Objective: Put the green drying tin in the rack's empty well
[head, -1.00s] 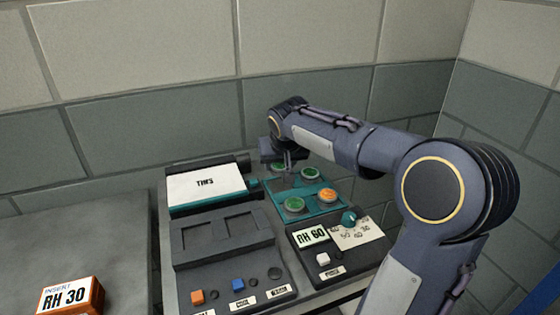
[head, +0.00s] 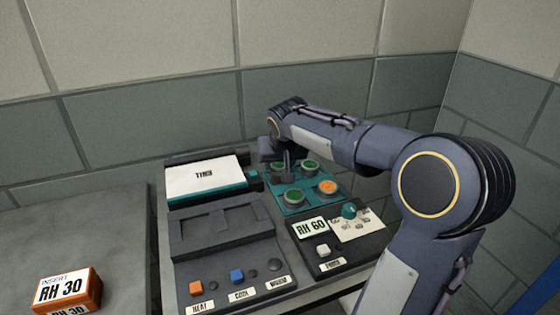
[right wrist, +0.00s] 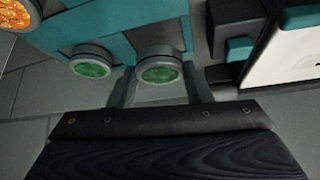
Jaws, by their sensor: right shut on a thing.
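The teal rack (head: 309,200) stands at the back right of the bench. It has a green tin at front left (head: 294,196), an orange tin at front right (head: 327,187) and a green tin at back right (head: 309,167). My right gripper (head: 285,166) is at the rack's back-left corner, shut on a green drying tin (head: 278,166). In the right wrist view this tin (right wrist: 160,70) is between the two fingers, against the rack (right wrist: 130,30). I cannot tell whether it is seated in the well or just above. My left gripper is not in view.
Left of the rack is a white-topped device (head: 205,182). In front are a dark console (head: 222,235) with buttons and an RH 60 control box (head: 335,242). An orange RH 30 box (head: 68,288) sits on the grey left surface, otherwise clear. A block wall stands behind.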

